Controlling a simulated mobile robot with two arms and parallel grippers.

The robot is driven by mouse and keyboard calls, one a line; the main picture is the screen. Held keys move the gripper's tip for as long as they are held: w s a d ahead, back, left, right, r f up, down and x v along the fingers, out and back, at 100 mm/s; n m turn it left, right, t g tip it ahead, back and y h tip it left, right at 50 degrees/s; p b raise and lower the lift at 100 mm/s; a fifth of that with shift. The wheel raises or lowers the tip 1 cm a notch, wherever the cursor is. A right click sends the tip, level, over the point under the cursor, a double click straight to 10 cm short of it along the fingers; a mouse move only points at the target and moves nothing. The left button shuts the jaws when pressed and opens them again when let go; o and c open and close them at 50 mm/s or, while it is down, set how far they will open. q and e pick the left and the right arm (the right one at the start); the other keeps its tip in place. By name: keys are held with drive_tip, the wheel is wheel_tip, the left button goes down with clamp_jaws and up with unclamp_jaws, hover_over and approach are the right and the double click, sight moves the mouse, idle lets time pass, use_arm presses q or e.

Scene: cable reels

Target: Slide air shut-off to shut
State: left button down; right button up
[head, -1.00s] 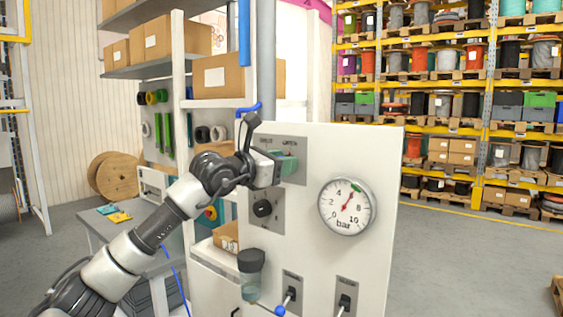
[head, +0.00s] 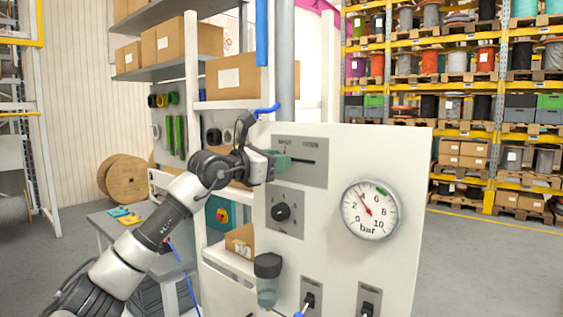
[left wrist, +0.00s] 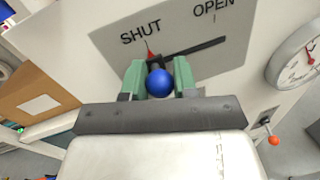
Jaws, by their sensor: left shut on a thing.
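The air shut-off (head: 313,158) is a grey plate with a straight slot, high on the white panel, labelled SHUT at left and OPEN at right. Its blue ball knob (left wrist: 159,82) sits between the green fingers of my left gripper (left wrist: 159,80), which is shut on it. The knob is at the SHUT end of the slot; a red pointer (left wrist: 152,55) is at the mark under SHUT. In the head view my left gripper (head: 281,161) covers the slot's left end, and the knob is hidden there. My right gripper is in neither view.
A round pressure gauge (head: 370,210) is to the right, its needle between 2 and 4. A black rotary knob (head: 282,212) is below the plate. A cup-like filter (head: 267,280) and two toggle levers are lower. Shelving with boxes (head: 232,77) stands behind at left.

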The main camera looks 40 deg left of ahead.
use_arm(q)
drive_tip(key=shift+a+r, duration=0.1)
drive_tip(key=shift+r, duration=0.1)
drive_tip(key=c, duration=1.3)
unclamp_jaws()
drive_tip(key=o, duration=0.4)
drive_tip(key=shift+a+f, duration=0.15)
drive_tip(key=shift+a, duration=0.15)
drive_tip(key=shift+o, duration=0.2)
drive_tip(key=shift+d, duration=0.1)
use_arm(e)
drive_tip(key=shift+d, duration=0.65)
use_arm(q)
drive_tip(key=shift+s+f, duration=0.1)
drive_tip(key=shift+s, duration=0.15)
drive_tip(key=b+v, duration=0.5)
drive_tip(key=v, duration=0.5)
drive_tip(key=shift+s, duration=0.2)
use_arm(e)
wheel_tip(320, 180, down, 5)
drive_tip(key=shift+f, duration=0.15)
